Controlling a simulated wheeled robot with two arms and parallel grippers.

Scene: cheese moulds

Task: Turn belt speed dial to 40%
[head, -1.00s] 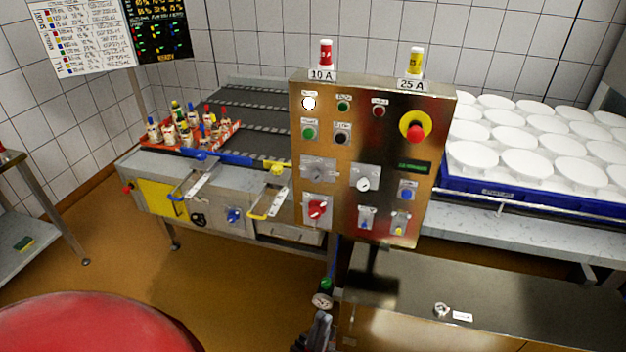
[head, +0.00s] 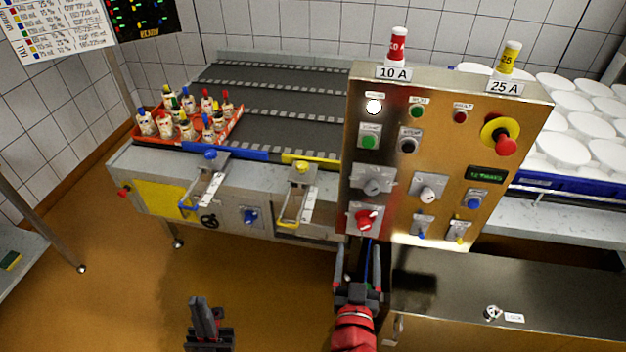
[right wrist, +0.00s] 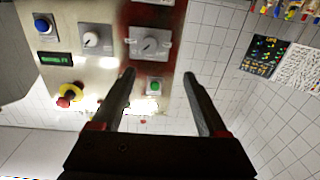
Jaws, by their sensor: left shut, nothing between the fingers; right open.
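The control panel (head: 400,160) carries two round dials side by side. A grey dial (head: 373,187) sits left on a metal plate, and a white-faced dial (head: 428,190) sits to its right. Their labels are too small to read, so I cannot tell which is the belt speed dial. In the right wrist view, upside down, the grey dial (right wrist: 150,44) lies beyond the fingers and the white-faced dial (right wrist: 92,39) is to the left. My right gripper (head: 358,268) is open and empty, below the panel's lower left edge. My left gripper (head: 200,302) is shut, low over the floor.
A red rotary switch (head: 365,218) is just below the grey dial. A red and yellow emergency stop (head: 502,137) sticks out at upper right. A steel bench (head: 560,290) is below right. The belt (head: 270,95) and a red tray (head: 232,130) of bottles are behind left.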

